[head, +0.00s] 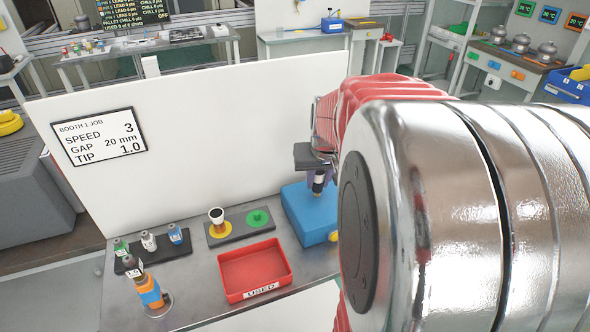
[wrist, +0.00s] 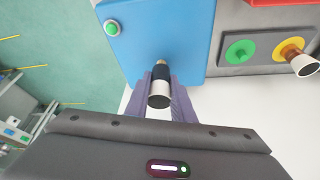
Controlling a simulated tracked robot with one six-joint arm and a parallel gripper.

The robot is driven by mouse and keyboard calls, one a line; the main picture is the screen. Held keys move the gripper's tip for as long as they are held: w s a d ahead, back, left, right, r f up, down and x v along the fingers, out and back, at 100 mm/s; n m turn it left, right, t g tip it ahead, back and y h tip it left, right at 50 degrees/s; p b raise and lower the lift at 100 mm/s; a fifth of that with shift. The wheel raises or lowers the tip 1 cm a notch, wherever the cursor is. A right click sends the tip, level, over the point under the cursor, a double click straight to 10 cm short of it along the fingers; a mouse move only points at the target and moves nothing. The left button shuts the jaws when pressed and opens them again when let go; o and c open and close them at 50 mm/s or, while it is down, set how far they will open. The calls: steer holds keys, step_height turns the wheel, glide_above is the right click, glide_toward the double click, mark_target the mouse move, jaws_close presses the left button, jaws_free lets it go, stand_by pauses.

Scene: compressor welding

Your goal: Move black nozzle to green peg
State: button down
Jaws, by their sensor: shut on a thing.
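My gripper (head: 318,172) is shut on a black nozzle (head: 318,183), over the blue box. In the wrist view the purple-grey fingers (wrist: 160,105) close on both sides of the black nozzle (wrist: 161,73), which has a silver band, a dark end and a brass tip. Whether it touches the box is unclear. The green peg (head: 258,217) is bare on the dark two-peg board (head: 238,232), left of the gripper. It also shows in the wrist view (wrist: 240,51). A nozzle with a dark mouth (head: 216,218) stands on the yellow peg (head: 221,231).
The blue box (head: 309,214) stands right of the board. A red tray marked USED (head: 255,270) lies in front. A white panel (head: 230,120) rises behind. My arm hides the right side.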

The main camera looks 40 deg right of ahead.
mark_target(318, 172)
steer(key=shift+r, duration=1.65)
steer(key=c, duration=2.1)
jaws_free()
jaws_close()
